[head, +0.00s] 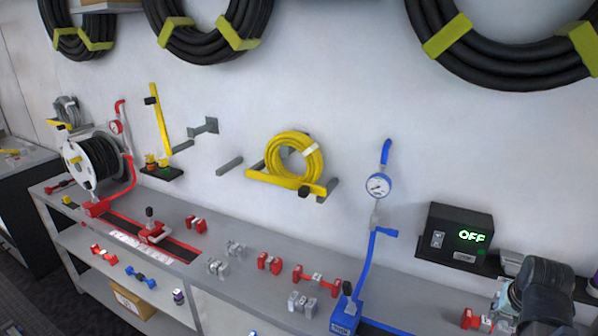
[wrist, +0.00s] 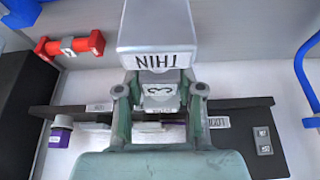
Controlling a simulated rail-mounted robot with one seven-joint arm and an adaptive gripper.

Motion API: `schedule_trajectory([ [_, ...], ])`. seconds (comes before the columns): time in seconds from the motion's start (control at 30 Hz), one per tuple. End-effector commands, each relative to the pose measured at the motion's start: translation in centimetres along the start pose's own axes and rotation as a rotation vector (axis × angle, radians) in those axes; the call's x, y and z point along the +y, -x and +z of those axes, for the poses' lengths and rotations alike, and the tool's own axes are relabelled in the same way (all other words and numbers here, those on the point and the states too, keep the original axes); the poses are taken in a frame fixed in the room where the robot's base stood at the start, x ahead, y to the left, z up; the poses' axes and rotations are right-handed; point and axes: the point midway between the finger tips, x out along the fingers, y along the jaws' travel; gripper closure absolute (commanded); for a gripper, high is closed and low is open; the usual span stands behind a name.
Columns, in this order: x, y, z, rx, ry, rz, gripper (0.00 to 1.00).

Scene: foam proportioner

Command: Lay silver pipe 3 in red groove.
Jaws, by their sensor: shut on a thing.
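In the head view my gripper (head: 503,303) is at the lower right, above the right part of the bench; the held piece is hard to make out there. The red groove (head: 180,247) is a dark slot with a red edge in the left part of the bench, far to the left of my gripper. A red clamp-like part (head: 155,234) stands over it.
Several loose silver (head: 218,266) and red pieces (head: 316,279) lie on the bench between. A blue stand with gauge (head: 378,186) rises between my gripper and the red groove. A black box reading OFF (head: 455,237) and a dark shelf (wrist: 240,108) are close to my arm.

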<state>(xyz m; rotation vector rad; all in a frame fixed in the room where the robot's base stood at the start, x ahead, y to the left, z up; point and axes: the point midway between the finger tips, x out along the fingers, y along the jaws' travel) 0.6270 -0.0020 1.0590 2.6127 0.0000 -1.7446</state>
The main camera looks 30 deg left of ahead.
Motion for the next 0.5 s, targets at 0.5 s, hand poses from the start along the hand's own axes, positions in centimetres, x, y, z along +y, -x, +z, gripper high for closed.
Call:
schedule_trajectory([
  [0.5,0.0,2.9,-0.5,-0.001,0.0,0.0,1.0],
])
